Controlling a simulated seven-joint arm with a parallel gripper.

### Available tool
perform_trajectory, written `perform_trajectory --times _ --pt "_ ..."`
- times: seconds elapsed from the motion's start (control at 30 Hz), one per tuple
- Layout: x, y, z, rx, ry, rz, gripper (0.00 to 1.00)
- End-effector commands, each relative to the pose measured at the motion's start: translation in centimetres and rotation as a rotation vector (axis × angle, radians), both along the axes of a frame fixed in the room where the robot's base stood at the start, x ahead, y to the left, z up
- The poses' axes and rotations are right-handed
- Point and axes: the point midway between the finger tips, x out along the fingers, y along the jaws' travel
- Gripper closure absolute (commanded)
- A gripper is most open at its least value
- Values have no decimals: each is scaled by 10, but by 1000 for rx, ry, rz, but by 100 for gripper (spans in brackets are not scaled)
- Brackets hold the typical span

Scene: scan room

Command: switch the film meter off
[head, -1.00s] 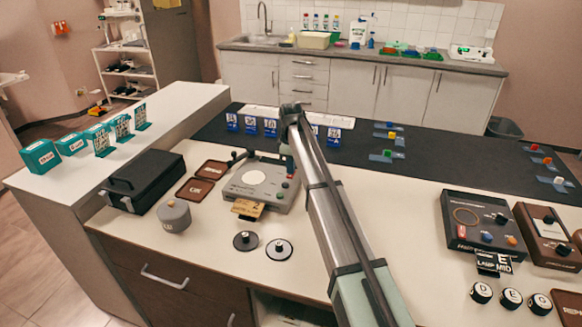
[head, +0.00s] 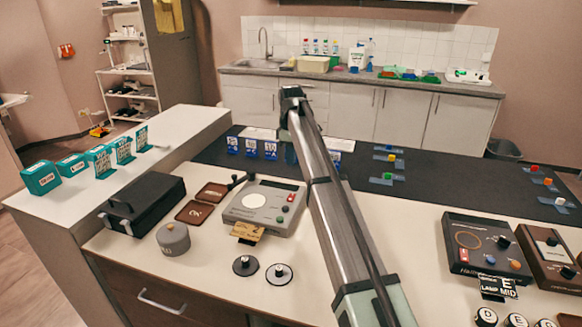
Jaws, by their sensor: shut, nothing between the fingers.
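A grey bench device (head: 231,216) with a pale round window, a black lever at its back left and red and green buttons on its right stands left of my arm; it looks like the film meter, but its label is too small to read. A tan card (head: 247,231) sticks out at its front. A dark box (head: 460,262) with a ring, a black knob, a red switch and blue and orange buttons stands at the right. My arm rises from the bottom and bends at the top. My gripper is hidden behind my arm, so its fingers do not show.
A black case (head: 143,206) stands at the left. A brown box (head: 553,258) and lettered knobs are at the right. Blue cards stand on the dark mat (head: 440,178).

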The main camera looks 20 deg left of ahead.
Motion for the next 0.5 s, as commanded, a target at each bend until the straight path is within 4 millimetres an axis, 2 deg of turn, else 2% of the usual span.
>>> perform_trajectory --times 0.13,0.5 --pt "0 0 6 0 0 0 100" --pt "2 0 7 0 0 0 100"
